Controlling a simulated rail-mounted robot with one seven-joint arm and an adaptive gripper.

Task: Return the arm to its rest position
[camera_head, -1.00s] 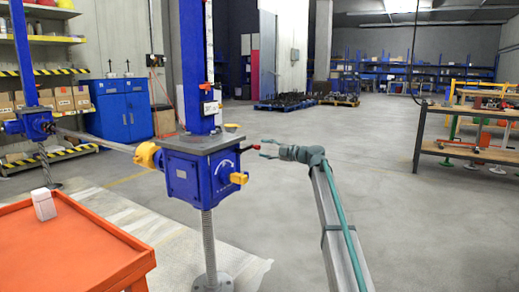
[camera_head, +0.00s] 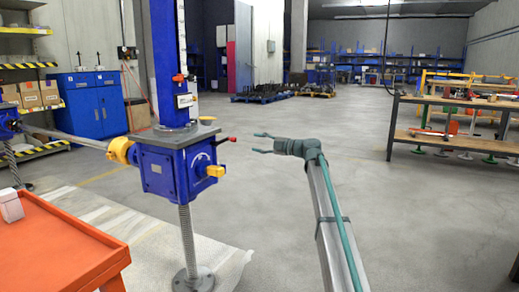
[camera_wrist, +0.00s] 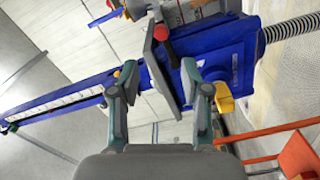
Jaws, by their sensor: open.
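My gripper (camera_head: 257,143) is at the end of my arm, right of the blue screw jack (camera_head: 166,172). Its two fingers are spread and empty, pointing left toward the jack. A visible gap lies between the fingertips and the jack's red-tipped lever (camera_head: 229,139). In the wrist view my gripper (camera_wrist: 158,78) is open, with the blue jack housing (camera_wrist: 215,55) and the red lever end (camera_wrist: 161,31) beyond the fingers. My arm extends up from the bottom of the head view, bent at the wrist.
An orange table (camera_head: 60,245) with a small white box (camera_head: 11,206) stands at the lower left. A workbench (camera_head: 450,145) stands at the right. Blue cabinets (camera_head: 88,103) are behind the jack at left. The floor (camera_head: 290,190) around my arm is clear.

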